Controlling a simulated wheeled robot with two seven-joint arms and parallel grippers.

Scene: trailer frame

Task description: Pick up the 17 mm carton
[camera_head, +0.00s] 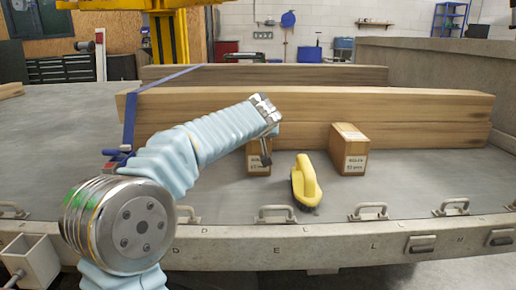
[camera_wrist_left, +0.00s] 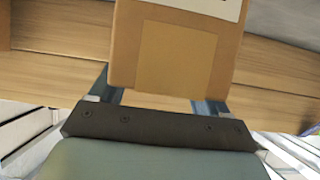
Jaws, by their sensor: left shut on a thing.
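A small brown carton (camera_head: 255,167) with a white label is at my left gripper (camera_head: 266,157), in front of the long timber beam. The label is too small to read surely. In the left wrist view the carton (camera_wrist_left: 172,60) sits between the two fingers of the left gripper (camera_wrist_left: 156,95), which is shut on it. Whether its base touches the trailer bed cannot be told. A second, similar brown carton (camera_head: 349,150) with a white label stands upright to the right, apart from the gripper. My right gripper is not in view.
A yellow-handled tool (camera_head: 305,182) stands on the grey trailer bed (camera_head: 225,202) between the cartons. Long timber beams (camera_head: 420,115) lie behind, with a blue strap (camera_head: 130,120) over them at left. Metal loop handles (camera_head: 275,214) line the front edge. The bed's right front is clear.

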